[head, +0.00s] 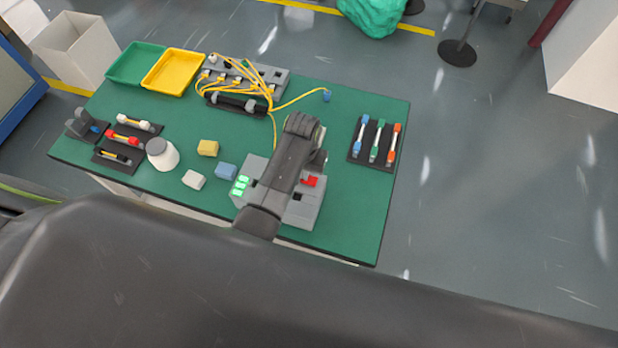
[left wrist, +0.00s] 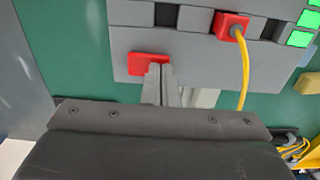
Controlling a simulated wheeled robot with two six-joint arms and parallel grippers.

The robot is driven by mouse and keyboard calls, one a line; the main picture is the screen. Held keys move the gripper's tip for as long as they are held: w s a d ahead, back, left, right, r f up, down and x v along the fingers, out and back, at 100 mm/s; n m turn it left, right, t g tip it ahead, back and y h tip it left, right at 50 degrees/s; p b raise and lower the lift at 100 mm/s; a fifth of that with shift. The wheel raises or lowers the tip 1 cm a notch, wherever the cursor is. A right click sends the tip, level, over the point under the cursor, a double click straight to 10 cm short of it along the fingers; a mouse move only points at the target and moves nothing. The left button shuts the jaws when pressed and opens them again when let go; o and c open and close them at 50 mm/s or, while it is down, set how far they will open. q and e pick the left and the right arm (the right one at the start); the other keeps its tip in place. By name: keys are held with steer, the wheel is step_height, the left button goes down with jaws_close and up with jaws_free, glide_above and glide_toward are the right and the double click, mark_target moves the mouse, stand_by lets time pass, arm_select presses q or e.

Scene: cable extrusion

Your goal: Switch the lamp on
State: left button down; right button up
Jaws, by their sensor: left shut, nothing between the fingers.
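A grey box (head: 305,208) stands at the front of the green table, with a red switch-like part (head: 308,181) on it and several lit green squares (head: 240,185) at its left. My left arm reaches over the box in the head view and hides part of it. In the left wrist view, my left gripper (left wrist: 162,73) is shut and empty, its tips right beside the red part (left wrist: 147,62). I cannot tell whether they touch. A red plug (left wrist: 232,26) with a yellow cable sits in the box. No separate lamp can be made out.
Yellow and blue blocks and a white jar (head: 162,154) stand left of the box. A rack of coloured tools (head: 375,141) lies to its right. Yellow cables (head: 240,80) and two trays are at the back. The table between box and rack is clear.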

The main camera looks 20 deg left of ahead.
arm_select(q)
steer(key=shift+f, duration=0.1)
step_height(320, 180, up, 3)
steer(key=shift+f+p, duration=0.2)
steer(key=shift+p, duration=1.05)
steer(key=shift+r, duration=2.25)
